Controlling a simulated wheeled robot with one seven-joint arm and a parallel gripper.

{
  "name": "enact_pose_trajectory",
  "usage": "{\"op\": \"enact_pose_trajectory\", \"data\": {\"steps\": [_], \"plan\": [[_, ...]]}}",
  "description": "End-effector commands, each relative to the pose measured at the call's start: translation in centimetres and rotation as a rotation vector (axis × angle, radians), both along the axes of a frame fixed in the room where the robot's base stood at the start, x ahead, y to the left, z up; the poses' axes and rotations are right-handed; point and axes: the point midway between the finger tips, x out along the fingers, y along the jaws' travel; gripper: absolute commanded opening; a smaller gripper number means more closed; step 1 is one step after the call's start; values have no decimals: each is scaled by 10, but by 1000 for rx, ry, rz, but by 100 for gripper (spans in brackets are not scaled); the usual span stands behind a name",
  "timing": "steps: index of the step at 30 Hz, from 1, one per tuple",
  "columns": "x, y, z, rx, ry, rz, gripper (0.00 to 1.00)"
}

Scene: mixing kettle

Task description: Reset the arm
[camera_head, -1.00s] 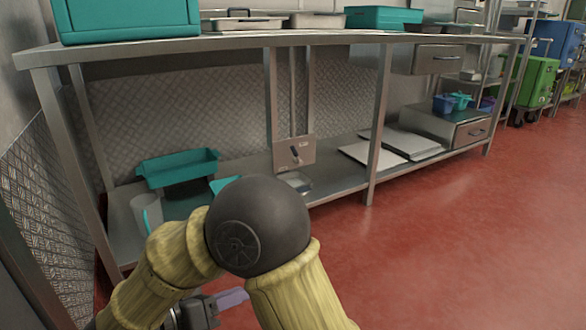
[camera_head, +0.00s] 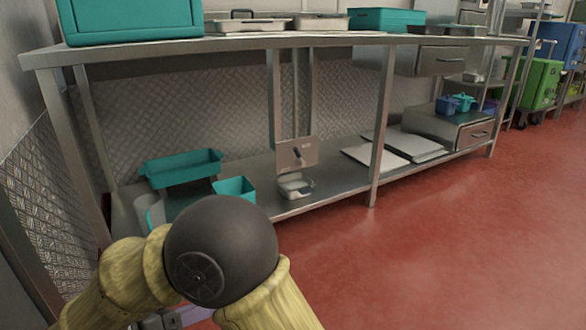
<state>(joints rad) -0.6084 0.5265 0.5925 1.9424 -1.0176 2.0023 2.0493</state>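My arm, with yellow sleeves and a dark round elbow (camera_head: 222,250), is bent across the lower left of the head view. A small part of my gripper (camera_head: 172,321) shows at the bottom edge, below the elbow. A purple piece (camera_head: 197,313) shows beside it. Whether this is part of the gripper or something in it I cannot tell. The fingertips are hidden, so I cannot see whether the gripper is open or shut.
A steel workbench (camera_head: 330,40) stands ahead. Its lower shelf (camera_head: 335,186) holds a teal tray (camera_head: 182,170), a teal bin (camera_head: 235,188), a metal device (camera_head: 296,160) and pale boards (camera_head: 376,157). Red floor (camera_head: 460,240) is clear at right.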

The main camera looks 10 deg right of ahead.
Motion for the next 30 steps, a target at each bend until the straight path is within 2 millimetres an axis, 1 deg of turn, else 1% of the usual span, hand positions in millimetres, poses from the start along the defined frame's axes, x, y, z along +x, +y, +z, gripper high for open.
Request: {"op": "enact_pose_trajectory", "data": {"steps": [2, 5, 8, 10, 12, 14, 18, 21, 25, 30], "plan": [[0, -2, 3, 1, 13, -2, 23], [1, -13, 9, 9, 79, -17, 23], [2, -32, 18, 34, 206, -41, 23], [0, -50, 24, 66, 321, -60, 23], [-3, -66, 29, 111, 439, -72, 23], [-7, -79, 33, 158, 535, -77, 23], [-17, -105, 43, 290, 725, -68, 23], [-25, -120, 52, 401, 831, -47, 23], [-34, -135, 66, 557, 924, 6, 23], [-40, -149, 89, 753, 964, 116, 23]]}}
